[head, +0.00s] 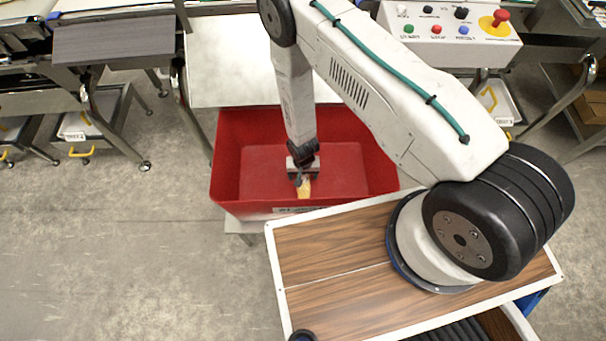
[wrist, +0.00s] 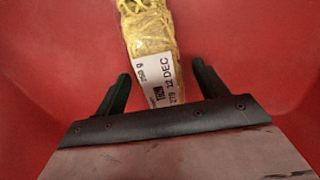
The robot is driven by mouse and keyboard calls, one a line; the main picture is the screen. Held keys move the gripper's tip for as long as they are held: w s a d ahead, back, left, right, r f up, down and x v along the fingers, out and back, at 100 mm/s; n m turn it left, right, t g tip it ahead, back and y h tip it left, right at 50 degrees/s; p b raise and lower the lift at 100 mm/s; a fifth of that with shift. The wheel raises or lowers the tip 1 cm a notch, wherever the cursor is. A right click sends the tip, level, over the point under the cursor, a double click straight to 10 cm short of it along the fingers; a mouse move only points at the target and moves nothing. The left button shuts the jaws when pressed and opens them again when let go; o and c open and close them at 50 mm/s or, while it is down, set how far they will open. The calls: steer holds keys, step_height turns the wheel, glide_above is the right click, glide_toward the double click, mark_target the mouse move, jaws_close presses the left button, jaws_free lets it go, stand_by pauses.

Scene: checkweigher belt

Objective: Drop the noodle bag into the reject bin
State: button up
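The noodle bag (wrist: 150,35) is a clear pack of yellow noodles with a white printed date label. It also shows as a small yellow patch in the head view (head: 304,188), just below my gripper (head: 303,174). In the wrist view my gripper (wrist: 161,72) has its two dark fingers spread, one on each side of the bag, with red showing between each finger and the bag. The bag's near end is hidden behind the gripper body. The reject bin (head: 375,170) is the open red tub around them. I cannot tell whether the bag touches the bin floor.
My arm stands on a wood-topped table (head: 335,255) in front of the bin. A pale sheet or panel (head: 225,65) lies behind the bin. A control box (head: 455,25) with a red stop button stands at the back right. Bare floor lies to the left.

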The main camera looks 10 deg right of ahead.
step_height(320, 180, up, 14)
steer(key=shift+f, duration=0.25)
stand_by(0.3)
steer(key=w+d+r+n, duration=0.1)
steer(key=w+d+r, duration=0.15)
steer(key=r, duration=1.45)
steer(key=w+d+r, duration=0.1)
steer(key=d+r, duration=0.3)
steer(key=r, duration=1.3)
steer(key=s+d+r+t, duration=0.1)
steer(key=s+d+r, duration=0.1)
steer(key=s+r, duration=0.35)
steer(key=s+d+r, duration=0.3)
steer(key=r, duration=0.5)
steer(key=s+d+r, duration=0.1)
steer(key=s+r, duration=0.3)
steer(key=s, duration=0.3)
steer(key=s+d+r+n, duration=0.1)
steer(key=s+r, duration=0.3)
steer(key=s, duration=0.4)
steer(key=shift+d+r, duration=0.15)
steer(key=shift+d, duration=0.6)
steer(key=shift+w, duration=0.1)
